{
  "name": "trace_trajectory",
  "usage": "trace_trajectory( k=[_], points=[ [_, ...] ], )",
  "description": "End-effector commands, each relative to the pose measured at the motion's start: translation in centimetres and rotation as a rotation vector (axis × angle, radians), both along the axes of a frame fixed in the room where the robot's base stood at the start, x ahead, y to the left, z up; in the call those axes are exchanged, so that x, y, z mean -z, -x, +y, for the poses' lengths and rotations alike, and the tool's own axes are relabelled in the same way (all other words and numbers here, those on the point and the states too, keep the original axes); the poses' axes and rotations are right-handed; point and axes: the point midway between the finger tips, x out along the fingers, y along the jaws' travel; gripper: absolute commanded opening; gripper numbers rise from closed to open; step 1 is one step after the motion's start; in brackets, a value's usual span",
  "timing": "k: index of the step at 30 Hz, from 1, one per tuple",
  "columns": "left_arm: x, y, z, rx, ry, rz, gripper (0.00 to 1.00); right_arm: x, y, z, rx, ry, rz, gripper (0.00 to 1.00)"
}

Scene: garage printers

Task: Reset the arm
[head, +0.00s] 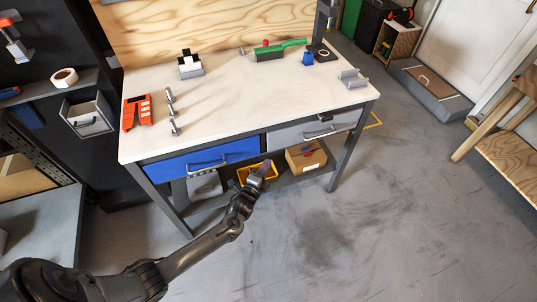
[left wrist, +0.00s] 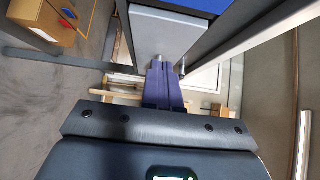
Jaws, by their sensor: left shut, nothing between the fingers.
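My left arm comes in from the lower left of the head view. Its left gripper (head: 264,168) is in front of the workbench (head: 240,95), below the drawer fronts and close to the lower shelf. In the left wrist view the purple-grey fingers (left wrist: 164,85) lie together, shut and empty. A grey surface shows just beyond the fingertips. I cannot tell whether the fingertips touch anything. My right gripper is not in view.
The blue drawer (head: 201,161) and grey drawer (head: 318,129) look shut above the gripper. A yellow bin (head: 243,174) and a cardboard box (head: 306,157) sit on the lower shelf. A wooden bench (head: 508,150) stands far right. The floor (head: 370,220) in front is clear.

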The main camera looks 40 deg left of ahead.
Motion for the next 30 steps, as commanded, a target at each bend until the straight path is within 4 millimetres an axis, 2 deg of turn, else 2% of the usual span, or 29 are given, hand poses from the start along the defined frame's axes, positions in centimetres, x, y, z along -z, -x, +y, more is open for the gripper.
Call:
trace_trajectory(
  k=[1, 6, 15, 19, 22, 23, 26, 30],
  points=[
    [-0.3, 1.1, -0.2, -0.001, -0.001, 0.001, 0.0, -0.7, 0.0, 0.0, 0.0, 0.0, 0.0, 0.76],
    [-0.3, 3.7, -0.8, -0.002, -0.001, 0.0, 0.0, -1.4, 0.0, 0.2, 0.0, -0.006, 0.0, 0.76],
    [0.0, 6.1, -1.4, -0.001, -0.001, 0.0, 0.0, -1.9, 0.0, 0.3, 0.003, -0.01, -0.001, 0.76],
    [1.1, 7.5, -1.5, -0.002, 0.001, 0.026, 0.0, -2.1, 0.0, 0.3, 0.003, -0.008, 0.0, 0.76],
    [2.7, 9.6, -1.8, -0.005, 0.01, 0.066, 0.0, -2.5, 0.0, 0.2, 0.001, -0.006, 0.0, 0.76],
    [2.8, 10.5, -2.1, -0.005, 0.018, 0.074, 0.0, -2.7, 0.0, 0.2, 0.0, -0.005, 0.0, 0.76],
    [1.2, 12.6, -4.1, 0.014, 0.076, 0.074, 0.0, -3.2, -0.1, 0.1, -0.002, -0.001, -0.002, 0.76],
    [-0.9, 14.8, -7.3, 0.023, 0.286, 0.175, 0.0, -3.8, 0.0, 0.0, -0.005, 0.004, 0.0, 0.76]
  ],
)
